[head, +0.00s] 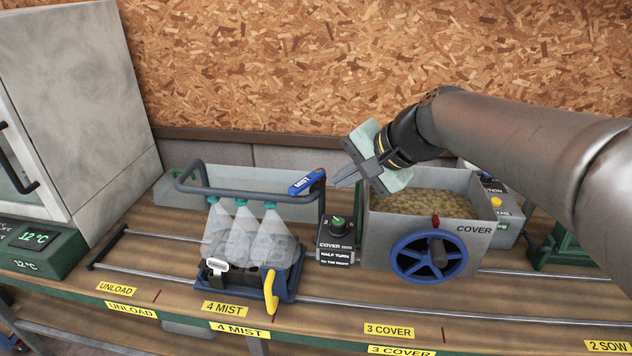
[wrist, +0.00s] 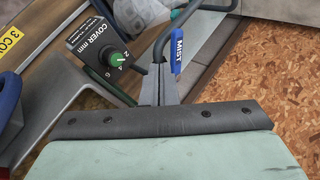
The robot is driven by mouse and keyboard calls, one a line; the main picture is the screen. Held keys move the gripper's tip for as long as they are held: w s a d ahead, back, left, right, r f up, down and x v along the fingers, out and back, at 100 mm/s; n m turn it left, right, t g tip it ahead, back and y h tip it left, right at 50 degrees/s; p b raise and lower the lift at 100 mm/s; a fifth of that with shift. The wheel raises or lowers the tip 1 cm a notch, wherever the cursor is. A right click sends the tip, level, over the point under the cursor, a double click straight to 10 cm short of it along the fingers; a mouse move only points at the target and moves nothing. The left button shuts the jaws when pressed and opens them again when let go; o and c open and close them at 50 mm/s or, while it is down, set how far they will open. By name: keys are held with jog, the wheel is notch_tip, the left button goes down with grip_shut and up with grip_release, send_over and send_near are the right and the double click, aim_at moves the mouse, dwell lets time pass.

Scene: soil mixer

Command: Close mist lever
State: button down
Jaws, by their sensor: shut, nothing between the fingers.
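The mist lever (head: 306,182) is a blue handle marked MIST on the right end of the dark mist frame. In the head view it lies sloped, nearly along the frame's top bar. In the wrist view the lever (wrist: 178,50) is just beyond the fingertips, slightly right of them. My gripper (head: 337,184) is shut and empty, to the right of the lever. In the wrist view its fingertips (wrist: 158,68) point toward the lever's end. A small gap seems to separate them; contact is hard to tell. Three spray cones (head: 240,232) show under the frame's nozzles.
The cover box (wrist: 100,48) with its green knob stands near my fingers, in front of them in the head view. The soil-filled COVER hopper (head: 415,240) with a blue wheel (head: 437,257) is below my wrist. A yellow handle (head: 270,292) stands at the tray (head: 285,293).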

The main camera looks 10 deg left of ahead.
aim_at(307, 181)
jog(key=w+a+f+m, duration=0.1)
jog(key=w+a+f, duration=0.2)
jog(key=a+f, duration=0.2)
jog(key=shift+w+a+f+p, duration=0.3)
jog(key=shift+a+f, duration=0.1)
jog(key=shift+a, duration=0.25)
